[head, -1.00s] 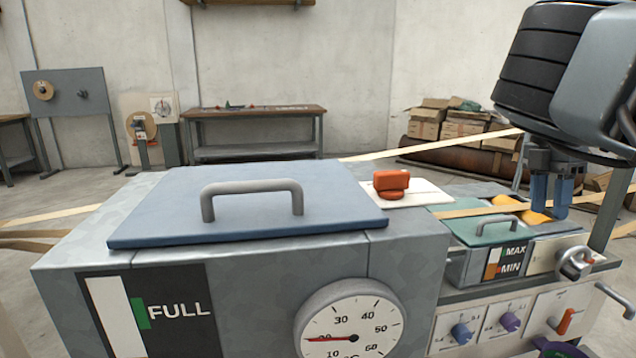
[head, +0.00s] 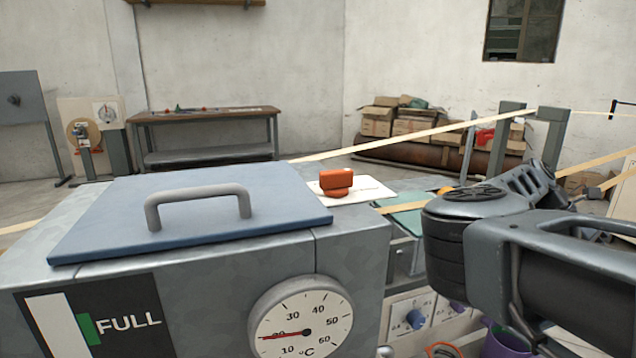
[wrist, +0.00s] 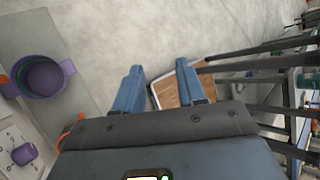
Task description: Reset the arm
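My gripper (wrist: 157,85) shows in the wrist view with its two blue fingers apart and nothing between them. It hangs over the concrete floor, with a wooden-topped surface (wrist: 178,88) seen below and beyond the right finger. In the head view my arm fills the right side and my fingertips cannot be made out.
A control panel (head: 408,318) is partly behind my arm. A purple pot (wrist: 42,77) is at the wrist view's left. Bands (head: 420,132) stretch across the back.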

